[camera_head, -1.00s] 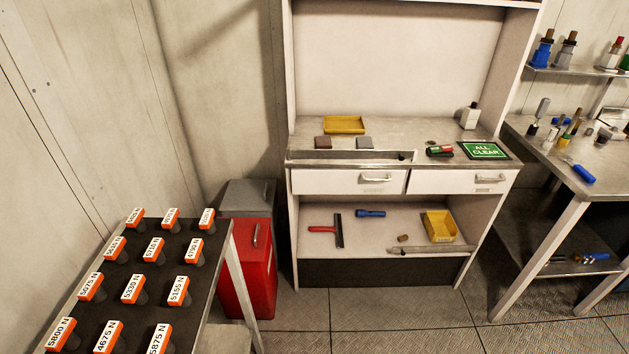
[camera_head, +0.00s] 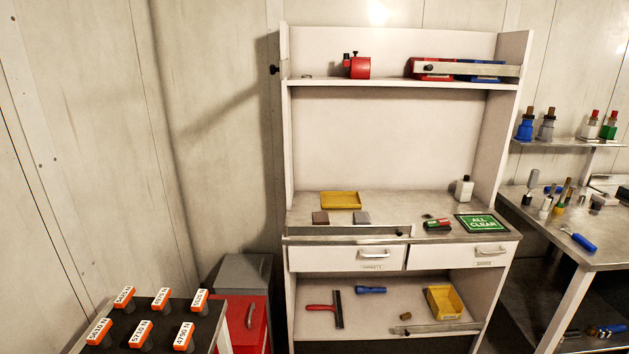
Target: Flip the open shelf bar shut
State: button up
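A white shelf unit (camera_head: 394,140) stands against the back wall, with three levels. On the top shelf, a pale bar (camera_head: 478,70) runs across the front of the right half, with a black knob at its left end. A bar (camera_head: 345,231) lies along the left front edge of the worktop, with a dark knob at its right end. A third bar (camera_head: 445,329) lies along the right front of the bottom shelf. A black knob (camera_head: 274,70) sticks out at the unit's upper left side. I cannot tell which bar is open. My gripper is not in view.
The top shelf holds a red device (camera_head: 358,67) and red and blue boxes. A workbench (camera_head: 590,250) stands right.

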aim_at(282, 67)
jog(key=i+l+u, duration=0.35)
jog(key=i, duration=0.55)
jog(key=i+l+u, duration=0.3)
jog(key=i+l, duration=0.15)
jog(key=i, duration=0.4)
jog(key=i+l+u, duration=0.35)
jog(key=i+l, duration=0.35)
jog(key=i, duration=0.1)
